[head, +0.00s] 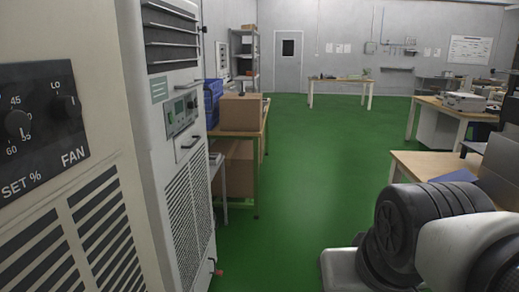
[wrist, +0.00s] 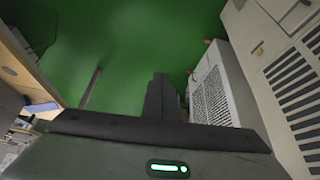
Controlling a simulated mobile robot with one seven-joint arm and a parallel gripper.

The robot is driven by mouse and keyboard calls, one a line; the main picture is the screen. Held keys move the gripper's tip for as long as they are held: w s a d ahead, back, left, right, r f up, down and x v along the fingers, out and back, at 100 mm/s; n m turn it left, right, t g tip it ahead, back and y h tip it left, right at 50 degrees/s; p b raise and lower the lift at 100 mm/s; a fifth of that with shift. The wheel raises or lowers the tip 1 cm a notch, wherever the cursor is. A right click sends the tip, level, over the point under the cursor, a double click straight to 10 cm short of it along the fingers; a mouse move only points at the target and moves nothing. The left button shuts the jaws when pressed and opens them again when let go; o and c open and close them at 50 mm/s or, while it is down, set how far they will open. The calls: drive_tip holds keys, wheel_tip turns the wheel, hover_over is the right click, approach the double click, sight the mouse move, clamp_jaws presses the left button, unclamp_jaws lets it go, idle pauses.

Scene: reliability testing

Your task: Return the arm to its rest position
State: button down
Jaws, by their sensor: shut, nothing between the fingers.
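My gripper (wrist: 165,97) shows in the wrist view as dark fingers closed together, with nothing between them. They stand out over the green floor from a dark gripper body with a lit green light. In the head view my arm (head: 425,235) is folded at the lower right, and the gripper itself is out of that picture.
A beige cabinet with FAN and SET % knobs (head: 62,190) stands close at the left, beside a white vented unit (head: 185,150). A wooden table (head: 415,165) is at the right. A bench holds a cardboard box (head: 241,110). The green floor (head: 310,180) between is clear.

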wheel_tip(320, 180, up, 26)
drive_tip(key=s+p, duration=0.1)
drive_tip(key=p, duration=2.5)
drive_tip(key=shift+r, duration=0.25)
drive_tip(key=shift+s, duration=0.1)
